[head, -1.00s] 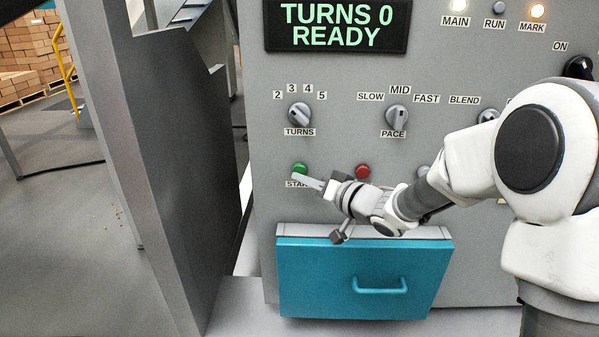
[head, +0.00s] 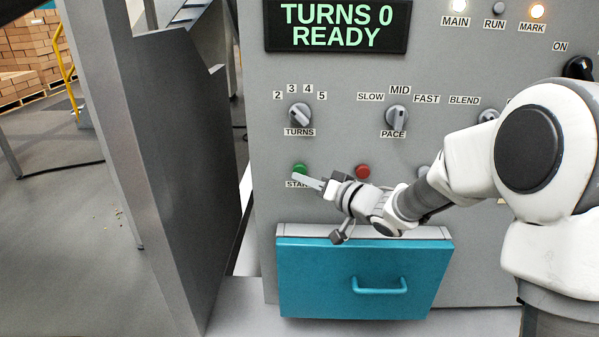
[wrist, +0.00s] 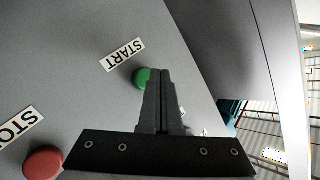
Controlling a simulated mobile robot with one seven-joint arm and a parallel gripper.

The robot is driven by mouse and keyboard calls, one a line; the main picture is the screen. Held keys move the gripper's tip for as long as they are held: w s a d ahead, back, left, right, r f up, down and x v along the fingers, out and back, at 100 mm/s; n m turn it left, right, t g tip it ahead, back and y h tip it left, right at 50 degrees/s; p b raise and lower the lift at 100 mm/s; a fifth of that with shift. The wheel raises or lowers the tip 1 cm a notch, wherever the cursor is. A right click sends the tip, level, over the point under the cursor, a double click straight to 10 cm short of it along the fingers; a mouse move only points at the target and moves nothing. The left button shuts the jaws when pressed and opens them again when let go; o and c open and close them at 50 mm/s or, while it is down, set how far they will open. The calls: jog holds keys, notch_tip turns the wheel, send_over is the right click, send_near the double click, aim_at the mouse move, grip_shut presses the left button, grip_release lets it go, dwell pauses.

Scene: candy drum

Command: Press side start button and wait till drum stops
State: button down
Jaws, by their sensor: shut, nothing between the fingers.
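The green start button (head: 300,169) is on the grey panel, above its START label (head: 296,184). It also shows in the wrist view (wrist: 142,77), partly covered by the fingertips. My gripper (head: 302,178) is shut and empty, with its tips at or just in front of the green button. I cannot tell whether they touch it. The display (head: 337,26) reads TURNS 0 READY. The MAIN lamp (head: 459,6) and MARK lamp (head: 537,11) are lit. The RUN lamp (head: 498,9) is dark. The drum is not identifiable in these views.
The red stop button (head: 362,172) is right of the start button. The TURNS knob (head: 299,115) and PACE knob (head: 397,116) are above. A teal drawer (head: 330,285) juts out below my gripper. A grey metal post (head: 130,150) stands to the left.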

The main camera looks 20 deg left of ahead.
jog(key=shift+w, duration=0.1)
jog(key=shift+w+a+p, duration=0.15)
jog(key=shift+w+p, duration=0.15)
jog(key=shift+p, duration=0.05)
